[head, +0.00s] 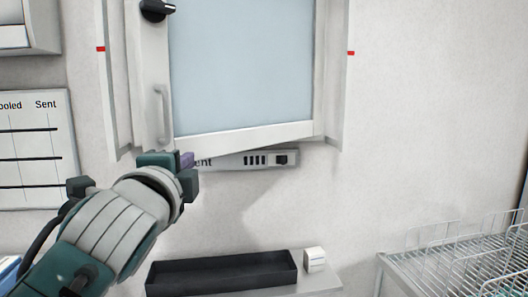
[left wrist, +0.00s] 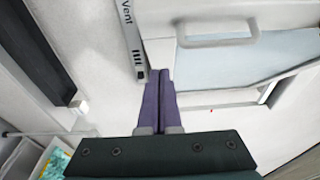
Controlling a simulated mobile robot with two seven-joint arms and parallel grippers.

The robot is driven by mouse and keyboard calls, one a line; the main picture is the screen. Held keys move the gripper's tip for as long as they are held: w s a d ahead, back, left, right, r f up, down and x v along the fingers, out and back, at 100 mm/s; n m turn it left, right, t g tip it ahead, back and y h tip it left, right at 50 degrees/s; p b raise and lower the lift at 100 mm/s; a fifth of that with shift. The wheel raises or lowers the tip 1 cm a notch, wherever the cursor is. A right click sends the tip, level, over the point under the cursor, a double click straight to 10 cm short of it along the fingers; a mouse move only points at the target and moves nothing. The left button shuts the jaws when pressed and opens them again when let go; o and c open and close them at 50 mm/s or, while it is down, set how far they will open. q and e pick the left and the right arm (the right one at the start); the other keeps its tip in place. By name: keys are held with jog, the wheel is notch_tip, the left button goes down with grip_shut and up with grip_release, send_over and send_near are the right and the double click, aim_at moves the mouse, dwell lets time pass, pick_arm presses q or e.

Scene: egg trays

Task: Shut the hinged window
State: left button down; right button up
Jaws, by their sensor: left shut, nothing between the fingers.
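The hinged window (head: 240,70) hangs ajar on the wall, its left side swung out from the frame (head: 116,80) and its right side close to the frame. A grey pull handle (head: 162,113) and a black latch knob (head: 156,10) are on its left stile. My left gripper (head: 187,160) is just below the window's lower left corner, its purple fingers shut and empty. In the left wrist view the shut fingers (left wrist: 158,92) point at the sash corner, with the pane (left wrist: 255,60) and handle (left wrist: 218,40) beyond; contact cannot be told. My right gripper is out of view.
A vent panel (head: 270,159) with a switch is on the wall under the window. Below are a black tray (head: 220,272) and a small white box (head: 314,260) on a ledge. A wire rack (head: 455,255) stands at right. A chart (head: 35,150) hangs at left.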

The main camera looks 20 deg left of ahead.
aim_at(182, 153)
pick_arm(q)
jog(key=a, duration=0.1)
jog(key=w+a+p, duration=0.1)
jog(key=w+a, duration=0.1)
jog(key=shift+a, duration=0.4)
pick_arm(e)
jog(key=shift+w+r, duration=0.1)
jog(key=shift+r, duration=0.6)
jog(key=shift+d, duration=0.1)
